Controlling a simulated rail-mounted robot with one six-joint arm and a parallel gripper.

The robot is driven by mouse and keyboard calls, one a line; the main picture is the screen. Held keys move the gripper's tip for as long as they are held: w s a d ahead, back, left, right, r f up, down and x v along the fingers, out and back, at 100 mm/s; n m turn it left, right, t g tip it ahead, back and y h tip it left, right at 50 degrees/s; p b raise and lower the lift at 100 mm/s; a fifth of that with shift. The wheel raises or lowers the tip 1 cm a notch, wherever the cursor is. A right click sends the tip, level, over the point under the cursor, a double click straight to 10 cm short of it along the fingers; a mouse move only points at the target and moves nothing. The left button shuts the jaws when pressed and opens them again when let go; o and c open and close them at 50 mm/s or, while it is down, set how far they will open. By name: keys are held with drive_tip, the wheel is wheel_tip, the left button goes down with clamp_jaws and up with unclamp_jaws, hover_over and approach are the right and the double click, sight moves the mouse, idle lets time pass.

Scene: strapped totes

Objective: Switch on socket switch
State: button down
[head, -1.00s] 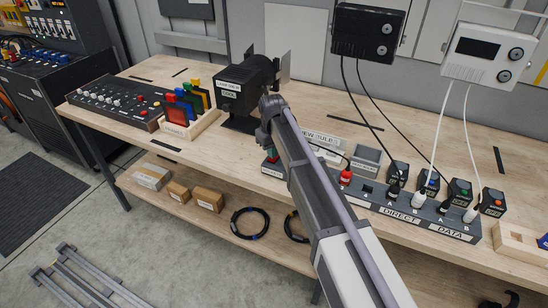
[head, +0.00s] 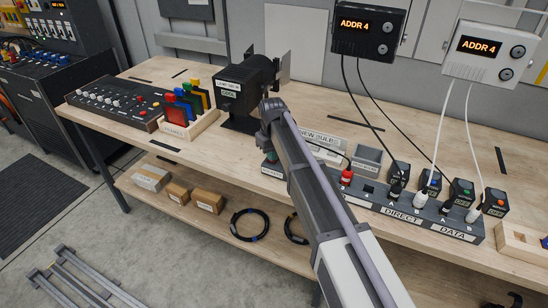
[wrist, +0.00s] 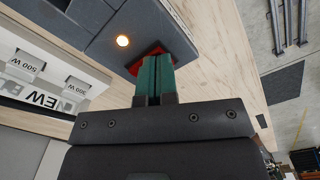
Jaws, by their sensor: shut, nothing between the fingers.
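A red socket switch (wrist: 141,62) sits on a dark grey socket housing (wrist: 95,42) in the wrist view. The green fingertips of my gripper (wrist: 156,60) are shut together and empty, right at the switch and apparently touching it. They cover part of it, so its tilt cannot be read. A small round lamp (wrist: 123,41) beside the switch glows warm orange-white. In the head view my arm hides most of the gripper and the switch; the teal fingers show just left of the arm.
A black control box (head: 368,33) and a white one (head: 487,52) both display "ADDR 4". Their cables run down to the socket strip (head: 405,216) on the bench. A black lamp housing (head: 240,93) stands behind my gripper, with coloured filters (head: 185,108) to its left.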

drive_tip(key=shift+r+p, duration=3.65)
drive_tip(key=shift+f, duration=0.1)
drive_tip(key=s+d+m, duration=0.7)
drive_tip(key=s+d, duration=1.7)
drive_tip(key=s, duration=0.2)
drive_tip(key=shift+m, duration=0.4)
